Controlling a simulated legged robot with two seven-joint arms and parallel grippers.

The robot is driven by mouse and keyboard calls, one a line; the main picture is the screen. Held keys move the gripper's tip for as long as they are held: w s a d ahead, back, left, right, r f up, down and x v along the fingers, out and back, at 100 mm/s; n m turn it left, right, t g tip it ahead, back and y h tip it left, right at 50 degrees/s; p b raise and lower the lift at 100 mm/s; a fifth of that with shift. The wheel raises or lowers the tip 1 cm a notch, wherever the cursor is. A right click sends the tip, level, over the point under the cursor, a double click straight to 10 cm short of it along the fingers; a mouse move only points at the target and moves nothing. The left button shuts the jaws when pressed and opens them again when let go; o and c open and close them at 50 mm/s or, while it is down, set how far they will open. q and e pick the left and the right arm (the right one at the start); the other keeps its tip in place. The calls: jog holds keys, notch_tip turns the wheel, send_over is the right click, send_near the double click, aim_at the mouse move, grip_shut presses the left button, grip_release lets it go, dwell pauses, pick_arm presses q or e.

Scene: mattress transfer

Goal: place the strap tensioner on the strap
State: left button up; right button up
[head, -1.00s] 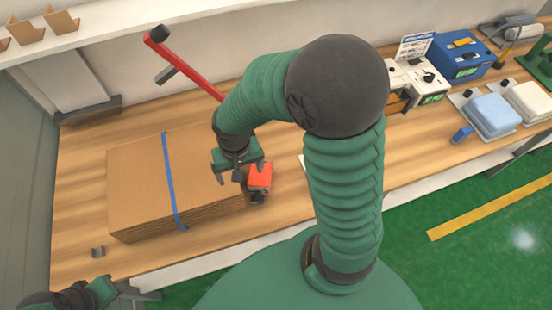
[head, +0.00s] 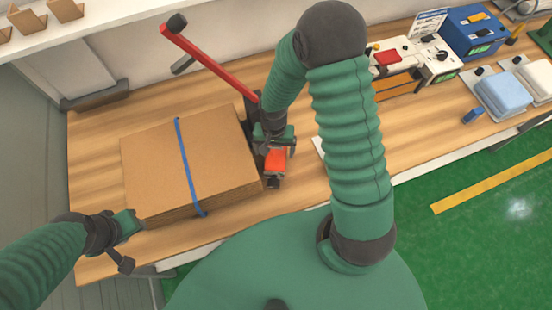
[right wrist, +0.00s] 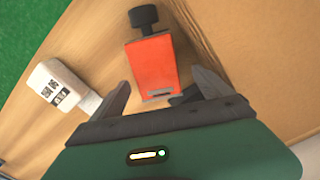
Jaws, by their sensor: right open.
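The strap tensioner, a red and black tool with a long red lever (head: 215,65), stands on the table at the right side of the cardboard stack (head: 160,165). Its red block (head: 277,160) shows below my right gripper (head: 273,147). In the right wrist view the red block (right wrist: 152,65) with a black knob lies between the open, spread fingers (right wrist: 163,90); I cannot tell whether they touch it. The blue strap (head: 189,165) runs over the stack and down its front edge. My left gripper (head: 128,228) is by the stack's front left corner; its finger opening is unclear.
A white labelled object (right wrist: 60,88) lies near the right gripper. White equipment (head: 405,65), a blue box (head: 475,32) and a light blue pad (head: 503,95) stand at the right. A wall shelf (head: 110,15) overhangs the back.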

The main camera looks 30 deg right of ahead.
aim_at(275, 157)
jog(key=f, duration=0.2)
jog(key=s+f, duration=0.1)
jog(key=shift+s+a+f+p, duration=0.1)
jog(key=shift+a+f+p, duration=0.2)
jog(key=shift+a+f, duration=0.1)
jog(key=shift+f, duration=0.3)
jog(key=shift+d+f, duration=0.2)
jog(key=shift+d, duration=0.25)
jog(key=c, duration=0.6)
jog(key=shift+a, duration=0.25)
jog(key=c, duration=1)
jog(key=shift+d+r, duration=0.1)
jog(key=shift+d, duration=0.05)
grip_shut()
